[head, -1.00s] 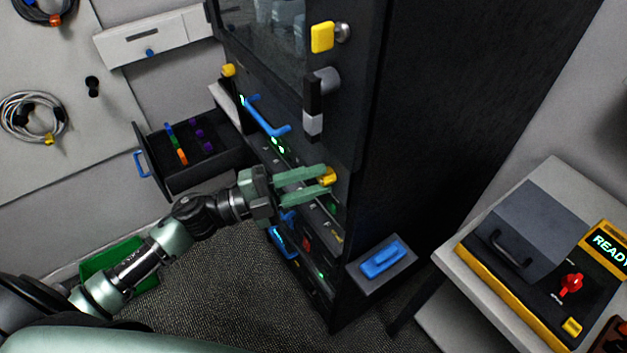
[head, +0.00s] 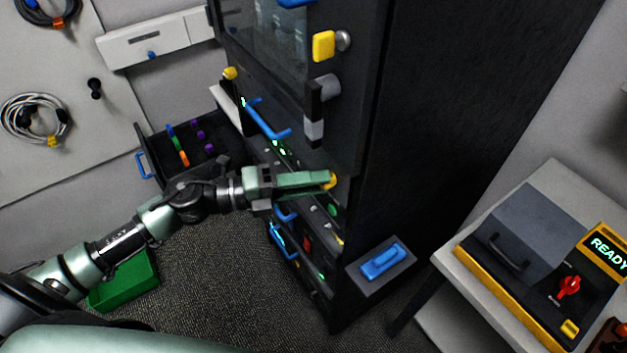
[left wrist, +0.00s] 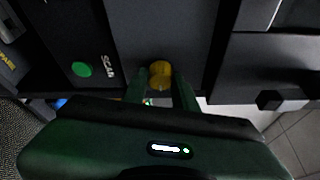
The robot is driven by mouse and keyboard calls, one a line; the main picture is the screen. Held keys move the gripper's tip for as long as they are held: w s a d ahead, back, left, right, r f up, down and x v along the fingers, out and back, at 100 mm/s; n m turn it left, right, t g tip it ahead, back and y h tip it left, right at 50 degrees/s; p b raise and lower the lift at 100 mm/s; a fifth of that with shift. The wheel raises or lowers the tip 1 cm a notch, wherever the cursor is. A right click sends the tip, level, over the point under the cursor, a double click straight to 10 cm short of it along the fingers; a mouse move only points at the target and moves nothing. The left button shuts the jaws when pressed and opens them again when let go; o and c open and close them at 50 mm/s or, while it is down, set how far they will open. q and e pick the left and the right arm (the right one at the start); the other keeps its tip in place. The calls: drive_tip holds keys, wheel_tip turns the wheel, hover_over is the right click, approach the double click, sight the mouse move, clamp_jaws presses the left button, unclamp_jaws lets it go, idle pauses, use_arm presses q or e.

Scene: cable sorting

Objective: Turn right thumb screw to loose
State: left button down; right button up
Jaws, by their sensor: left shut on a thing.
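The right thumb screw is a small yellow knob on the front of the black rack; in the head view the yellow screw (head: 331,180) shows at the tip of my left gripper. My left gripper (head: 326,180) reaches in from the left, its green fingers shut on the screw. In the left wrist view the screw (left wrist: 160,74) sits between the two fingertips (left wrist: 160,88). Another yellow knob (head: 230,73) sits at the rack's left side. My right gripper is not in view.
An open drawer (head: 150,150) stands left, with a green bin (head: 125,281) on the floor. A table with a READY device (head: 570,290) is at right.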

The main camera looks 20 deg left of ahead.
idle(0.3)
use_arm(q)
drive_tip(key=c, duration=1.1)
unclamp_jaws()
drive_tip(key=shift+b+v, duration=1.55)
drive_tip(key=shift+v, duration=2.4)
drive_tip(key=shift+w, duration=0.1)
